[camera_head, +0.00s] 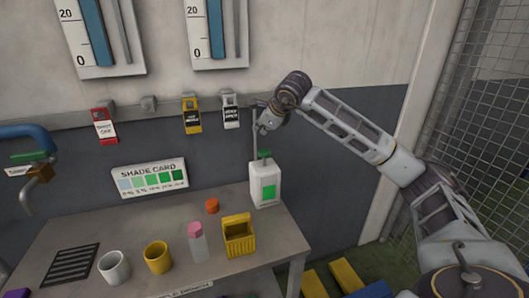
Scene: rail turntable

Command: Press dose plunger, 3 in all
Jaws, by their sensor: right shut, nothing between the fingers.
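The dose dispenser (264,184) is a white box with a green front panel, standing at the back right of the bench. Its green plunger (264,155) sticks up from the top. My right gripper (262,128) is above the dispenser and points down, with its fingers shut and empty. In this view the fingertips lie above the plunger; whether they touch it I cannot tell. My left gripper is not in view.
On the bench (130,230) stand a white cup (113,268), a yellow cup (157,257), a pink-capped bottle (197,243), a yellow basket (239,237) and an orange cap (212,206). A shade card (150,178) and labelled switches (192,115) are on the wall behind.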

